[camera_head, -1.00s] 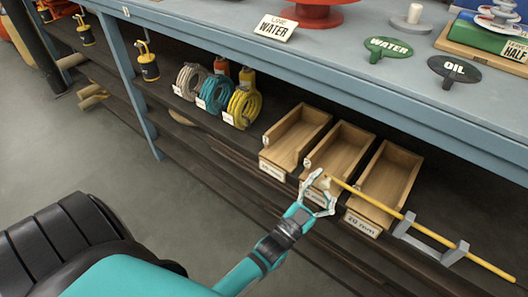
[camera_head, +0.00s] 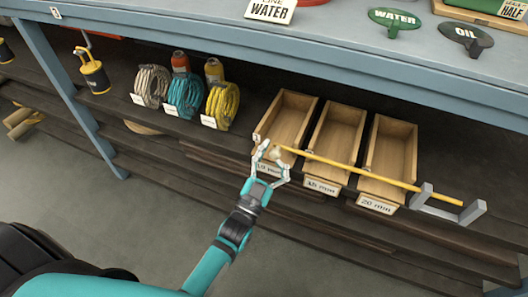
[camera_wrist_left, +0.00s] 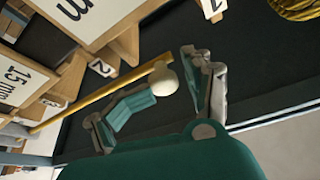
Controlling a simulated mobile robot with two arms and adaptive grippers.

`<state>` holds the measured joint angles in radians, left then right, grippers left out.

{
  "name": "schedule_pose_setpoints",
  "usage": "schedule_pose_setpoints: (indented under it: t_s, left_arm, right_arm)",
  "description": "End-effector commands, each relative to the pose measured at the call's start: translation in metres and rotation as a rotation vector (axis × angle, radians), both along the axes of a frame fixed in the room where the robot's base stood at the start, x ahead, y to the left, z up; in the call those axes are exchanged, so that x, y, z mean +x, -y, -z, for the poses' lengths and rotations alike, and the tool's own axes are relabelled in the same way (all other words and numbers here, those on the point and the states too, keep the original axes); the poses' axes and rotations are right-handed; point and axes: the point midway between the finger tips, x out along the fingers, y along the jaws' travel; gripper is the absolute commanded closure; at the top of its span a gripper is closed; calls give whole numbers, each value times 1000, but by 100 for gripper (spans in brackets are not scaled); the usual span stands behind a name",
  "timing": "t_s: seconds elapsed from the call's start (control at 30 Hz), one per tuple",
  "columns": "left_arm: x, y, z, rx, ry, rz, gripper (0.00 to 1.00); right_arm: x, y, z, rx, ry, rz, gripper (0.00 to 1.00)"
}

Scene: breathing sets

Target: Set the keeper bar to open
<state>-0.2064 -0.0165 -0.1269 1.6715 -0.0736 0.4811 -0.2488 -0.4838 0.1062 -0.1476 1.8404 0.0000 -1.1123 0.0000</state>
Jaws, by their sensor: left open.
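The keeper bar (camera_head: 350,169) is a thin yellow rod with a pale round knob (camera_head: 276,152) at its left end. It crosses the fronts of three wooden bins, and its right end sits at the grey bracket (camera_head: 450,212). My left gripper (camera_head: 273,160) is at the knob, in front of the leftmost bin. In the left wrist view the fingers stand apart, with the knob (camera_wrist_left: 165,79) between them and the bar (camera_wrist_left: 105,95) running off to the left. Whether a finger touches the knob is unclear. My right gripper is out of view.
The leftmost bin (camera_head: 272,104), the middle bin (camera_head: 317,150) and the right bin (camera_head: 376,146) look empty. Coiled hoses, including a yellow one (camera_head: 222,104), stand left of them. The blue-grey bench edge (camera_head: 330,67) overhangs the shelf. Floor in front is clear.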

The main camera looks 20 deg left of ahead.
Motion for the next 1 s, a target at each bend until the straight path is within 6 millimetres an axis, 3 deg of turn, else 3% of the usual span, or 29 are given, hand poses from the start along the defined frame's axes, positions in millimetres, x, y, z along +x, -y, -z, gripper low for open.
schedule_pose_setpoints:
  t_s: [0.43,1.0]
  left_arm:
    - [-2,0,-1,0,-2,-1,49]
    - [-42,-1,0,0,-3,0,49]
  right_arm:
    - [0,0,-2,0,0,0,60]
    - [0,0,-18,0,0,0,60]
